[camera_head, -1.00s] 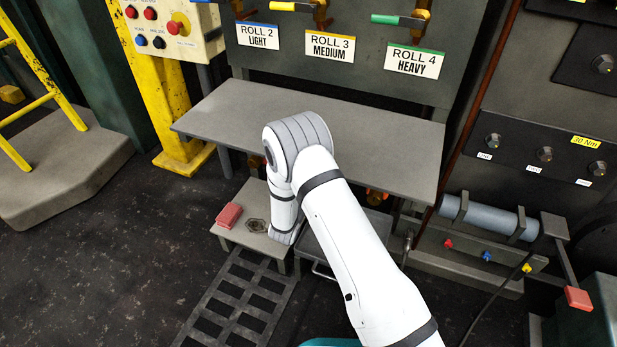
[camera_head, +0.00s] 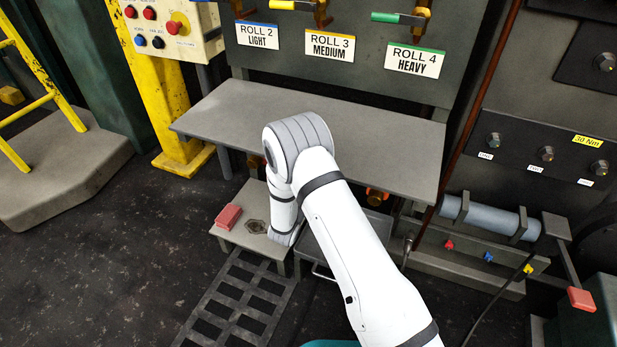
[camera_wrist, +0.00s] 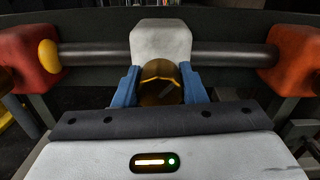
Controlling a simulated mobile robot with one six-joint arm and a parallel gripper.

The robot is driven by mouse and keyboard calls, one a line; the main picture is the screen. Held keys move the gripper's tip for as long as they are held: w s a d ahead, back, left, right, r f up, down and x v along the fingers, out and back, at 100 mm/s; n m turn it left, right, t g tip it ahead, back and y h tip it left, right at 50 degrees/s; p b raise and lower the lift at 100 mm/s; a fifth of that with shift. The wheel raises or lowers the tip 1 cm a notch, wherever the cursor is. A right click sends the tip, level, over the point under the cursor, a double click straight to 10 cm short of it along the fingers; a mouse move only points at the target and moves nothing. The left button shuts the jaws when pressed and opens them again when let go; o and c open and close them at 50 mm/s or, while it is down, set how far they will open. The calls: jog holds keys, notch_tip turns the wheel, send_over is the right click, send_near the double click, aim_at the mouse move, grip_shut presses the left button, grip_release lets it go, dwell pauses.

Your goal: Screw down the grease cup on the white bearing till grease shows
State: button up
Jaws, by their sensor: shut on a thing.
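In the wrist view, the white bearing (camera_wrist: 160,43) sits on a dark horizontal shaft. A brass-coloured grease cup (camera_wrist: 161,94) is in front of it, with a bright edge along its top. My gripper (camera_wrist: 160,78) has its blue fingers on both sides of the cup and is shut on it. I cannot tell from this angle how far down the cup is screwed, and no grease is clearly visible at the white bearing. In the head view, the gripper and the bearing are hidden behind my arm and the bench.
In the head view, a grey bench (camera_head: 225,110) overhangs the low area, where a red block (camera_head: 229,216) lies on a low platform (camera_head: 240,237).

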jog(key=o, duration=0.7)
jog(key=shift+a+f, duration=0.15)
jog(key=shift+f, duration=0.15)
jog(key=o, duration=0.3)
jog(key=shift+r, duration=0.1)
jog(key=p+v, duration=0.2)
jog(key=v, duration=0.5)
jog(key=shift+s+p, duration=0.4)
